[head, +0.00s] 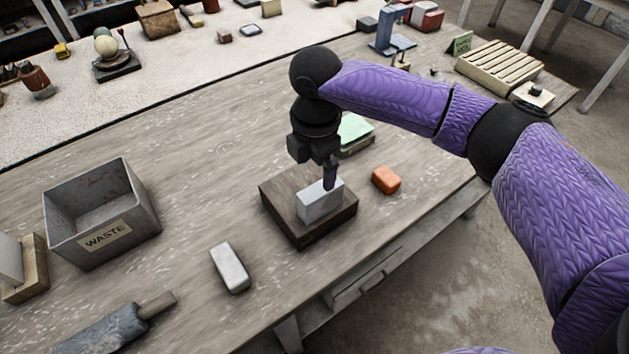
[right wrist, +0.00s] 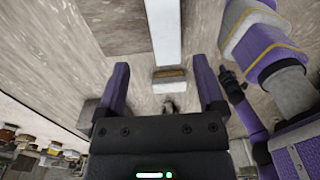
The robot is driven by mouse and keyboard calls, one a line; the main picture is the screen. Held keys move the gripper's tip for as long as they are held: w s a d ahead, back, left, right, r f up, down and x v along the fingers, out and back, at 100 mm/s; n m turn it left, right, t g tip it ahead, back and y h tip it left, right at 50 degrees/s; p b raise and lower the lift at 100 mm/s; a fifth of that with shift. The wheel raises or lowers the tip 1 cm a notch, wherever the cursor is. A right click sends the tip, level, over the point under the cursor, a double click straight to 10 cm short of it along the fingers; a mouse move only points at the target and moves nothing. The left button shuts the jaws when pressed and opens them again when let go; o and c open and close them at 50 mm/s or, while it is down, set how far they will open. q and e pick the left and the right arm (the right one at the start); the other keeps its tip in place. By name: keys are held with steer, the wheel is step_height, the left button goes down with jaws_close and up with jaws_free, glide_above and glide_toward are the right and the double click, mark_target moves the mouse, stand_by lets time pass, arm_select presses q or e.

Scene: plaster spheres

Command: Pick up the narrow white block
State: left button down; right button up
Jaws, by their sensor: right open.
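A white block (head: 320,203) stands on a dark wooden board (head: 277,212) on the table. A second white block (head: 230,268) lies directly on the tabletop, left of the board and nearer the front edge. My right gripper (head: 329,184) points down at the block on the board, its fingers over the top of that block. In the right wrist view its two purple fingers (right wrist: 160,64) are spread, with a long white shape (right wrist: 164,30) lined up in the gap between them. It is open and holds nothing. Whether the fingertips touch the block I cannot tell. My left gripper is not seen.
An orange block (head: 386,180) lies right of the board, and a green item (head: 356,130) lies behind it. A grey waste bin (head: 150,190) stands at left. A bluish tool with a wooden handle (head: 158,304) lies at the front left. Bare tabletop separates bin and board.

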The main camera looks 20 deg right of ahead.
mark_target(321, 188)
steer(key=f, duration=0.2)
steer(key=f+b, duration=0.1)
steer(key=f, duration=0.2)
steer(key=f+b, duration=0.1)
steer(key=f, duration=0.2)
steer(key=shift+s+d+f, duration=0.1)
steer(key=shift+s+d, duration=0.2)
steer(key=shift+d, duration=0.1)
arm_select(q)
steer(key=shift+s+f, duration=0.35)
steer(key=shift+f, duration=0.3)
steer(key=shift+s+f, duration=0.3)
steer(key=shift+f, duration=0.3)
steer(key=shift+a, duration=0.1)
arm_select(e)
jaws_close()
